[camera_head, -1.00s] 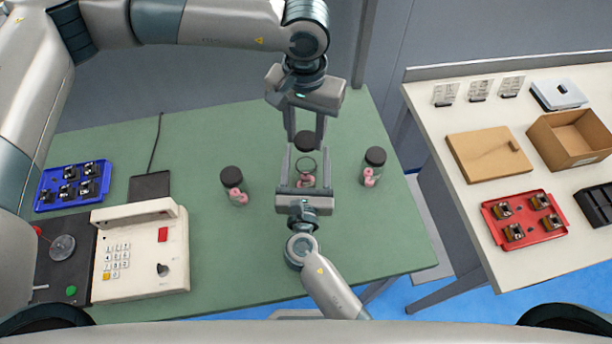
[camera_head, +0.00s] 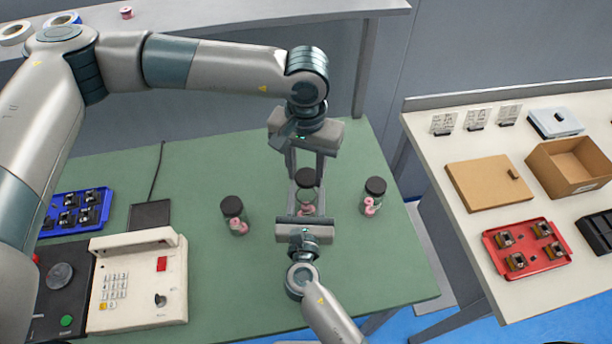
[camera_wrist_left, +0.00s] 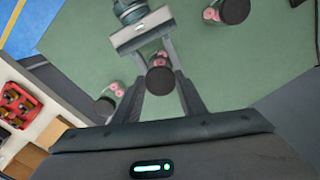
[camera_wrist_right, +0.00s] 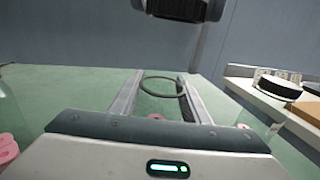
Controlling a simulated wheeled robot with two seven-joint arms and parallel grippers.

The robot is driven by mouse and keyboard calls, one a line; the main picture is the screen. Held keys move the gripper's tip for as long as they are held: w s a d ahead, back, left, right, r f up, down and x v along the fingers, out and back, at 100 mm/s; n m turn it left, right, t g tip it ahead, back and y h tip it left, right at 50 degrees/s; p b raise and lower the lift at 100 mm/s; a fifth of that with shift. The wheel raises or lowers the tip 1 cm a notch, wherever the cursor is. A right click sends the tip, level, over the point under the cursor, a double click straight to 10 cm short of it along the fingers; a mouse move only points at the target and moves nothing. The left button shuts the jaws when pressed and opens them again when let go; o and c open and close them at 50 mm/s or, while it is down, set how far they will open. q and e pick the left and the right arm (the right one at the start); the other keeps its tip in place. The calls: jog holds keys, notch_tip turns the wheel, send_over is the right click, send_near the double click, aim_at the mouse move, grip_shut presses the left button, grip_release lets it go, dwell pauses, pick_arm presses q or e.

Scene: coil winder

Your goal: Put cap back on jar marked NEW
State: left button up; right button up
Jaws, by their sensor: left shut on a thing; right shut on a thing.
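My left gripper (camera_head: 306,173) is shut on a black cap (camera_head: 306,179) and points down above the jar. The cap also shows in the left wrist view (camera_wrist_left: 159,81) and at the top of the right wrist view (camera_wrist_right: 180,8). My right gripper (camera_head: 304,206) is shut on a clear open jar (camera_head: 307,207) with pink pieces inside. In the right wrist view the jar's round rim (camera_wrist_right: 161,87) is bare, with a gap below the cap. I cannot read a NEW marking on the jar.
Two black-capped jars with pink pieces stand left (camera_head: 235,216) and right (camera_head: 372,197) of the held jar on the green table (camera_head: 260,270). A white keypad machine (camera_head: 137,280) and blue tray (camera_head: 76,212) are at left. A side table (camera_head: 480,225) stands right.

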aim_at(305, 178)
pick_arm(q)
jog(key=shift+f, duration=1.3)
jog(key=shift+f, duration=0.15)
jog(key=shift+f, duration=0.75)
jog(key=shift+f, duration=0.6)
jog(key=m, duration=0.5)
jog(key=shift+w+a+m, duration=0.1)
jog(key=shift+m, duration=0.2)
jog(key=m, duration=0.4)
jog(key=shift+m, duration=0.3)
jog(key=o, duration=1)
